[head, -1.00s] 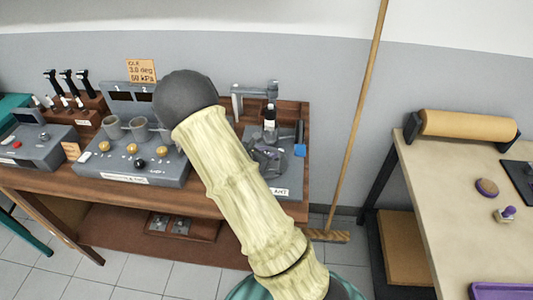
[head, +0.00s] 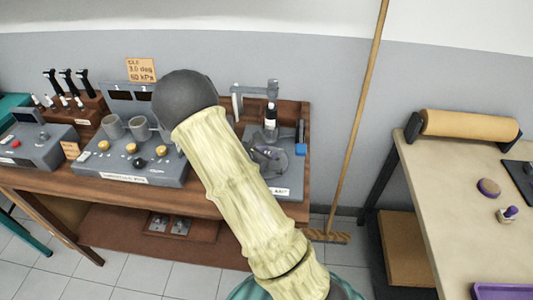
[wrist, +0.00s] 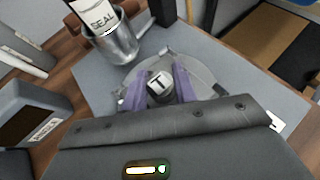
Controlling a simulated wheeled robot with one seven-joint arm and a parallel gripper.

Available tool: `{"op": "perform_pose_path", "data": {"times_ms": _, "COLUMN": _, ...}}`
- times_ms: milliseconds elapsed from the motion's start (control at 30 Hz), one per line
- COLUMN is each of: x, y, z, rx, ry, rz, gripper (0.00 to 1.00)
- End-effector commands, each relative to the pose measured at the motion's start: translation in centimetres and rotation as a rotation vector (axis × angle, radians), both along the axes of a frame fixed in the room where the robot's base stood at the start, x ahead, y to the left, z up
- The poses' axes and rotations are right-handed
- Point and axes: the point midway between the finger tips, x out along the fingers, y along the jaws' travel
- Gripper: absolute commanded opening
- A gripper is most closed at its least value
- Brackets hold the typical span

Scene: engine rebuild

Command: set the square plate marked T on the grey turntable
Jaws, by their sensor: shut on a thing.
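The square plate marked T (wrist: 159,84) is between the purple fingertips of my gripper (wrist: 160,92) in the wrist view. Its dark body carries a pale top face with the letter T. My gripper is shut on it, over the round grey turntable (wrist: 205,78). I cannot tell whether the plate touches the turntable. In the head view the turntable (head: 291,168) is on the bench's right-hand station, partly hidden by my arm, and I cannot make out the plate clearly.
A metal cup (wrist: 116,44) holding a bottle labelled SEAL (wrist: 98,16) stands close behind the turntable. A grey box (wrist: 32,112) is at the left. A blue item (head: 300,150) is at the station's right edge. A broom (head: 350,150) leans on the wall.

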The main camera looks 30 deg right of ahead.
Motion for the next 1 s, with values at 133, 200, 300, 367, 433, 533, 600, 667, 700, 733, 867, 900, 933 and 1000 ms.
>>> {"op": "perform_pose_path", "data": {"times_ms": 133, "x": -0.01, "y": 0.00, "z": -0.09, "rx": -0.001, "ry": 0.000, "rz": 0.000, "gripper": 0.02}}
{"op": "perform_pose_path", "data": {"times_ms": 200, "x": -0.02, "y": 0.00, "z": -0.06, "rx": -0.001, "ry": 0.000, "rz": 0.000, "gripper": 0.02}}
{"op": "perform_pose_path", "data": {"times_ms": 300, "x": -0.02, "y": 0.00, "z": -0.05, "rx": -0.001, "ry": 0.000, "rz": 0.000, "gripper": 0.02}}
{"op": "perform_pose_path", "data": {"times_ms": 367, "x": -0.02, "y": 0.00, "z": -0.05, "rx": -0.001, "ry": 0.000, "rz": 0.000, "gripper": 0.02}}
{"op": "perform_pose_path", "data": {"times_ms": 433, "x": -0.02, "y": 0.00, "z": -0.06, "rx": 0.000, "ry": 0.000, "rz": 0.000, "gripper": 0.42}}
{"op": "perform_pose_path", "data": {"times_ms": 533, "x": -0.01, "y": 0.01, "z": -0.06, "rx": 0.000, "ry": 0.000, "rz": 0.000, "gripper": 0.54}}
{"op": "perform_pose_path", "data": {"times_ms": 600, "x": -0.02, "y": 0.01, "z": -0.07, "rx": 0.000, "ry": 0.000, "rz": 0.000, "gripper": 0.54}}
{"op": "perform_pose_path", "data": {"times_ms": 667, "x": -0.02, "y": 0.02, "z": -0.08, "rx": 0.000, "ry": 0.000, "rz": 0.000, "gripper": 0.54}}
{"op": "perform_pose_path", "data": {"times_ms": 700, "x": -0.02, "y": 0.02, "z": -0.08, "rx": 0.000, "ry": 0.000, "rz": 0.000, "gripper": 0.54}}
{"op": "perform_pose_path", "data": {"times_ms": 733, "x": -0.03, "y": 0.03, "z": -0.11, "rx": 0.001, "ry": 0.000, "rz": 0.000, "gripper": 0.54}}
{"op": "perform_pose_path", "data": {"times_ms": 867, "x": -0.03, "y": 0.03, "z": -0.11, "rx": 0.000, "ry": 0.000, "rz": 0.000, "gripper": 0.54}}
{"op": "perform_pose_path", "data": {"times_ms": 900, "x": -0.03, "y": 0.03, "z": -0.11, "rx": 0.000, "ry": 0.000, "rz": 0.000, "gripper": 0.54}}
{"op": "perform_pose_path", "data": {"times_ms": 933, "x": -0.03, "y": 0.03, "z": -0.11, "rx": 0.000, "ry": 0.000, "rz": 0.000, "gripper": 0.54}}
{"op": "perform_pose_path", "data": {"times_ms": 1000, "x": -0.03, "y": 0.02, "z": 0.02, "rx": 0.000, "ry": 0.000, "rz": 0.000, "gripper": 0.54}}
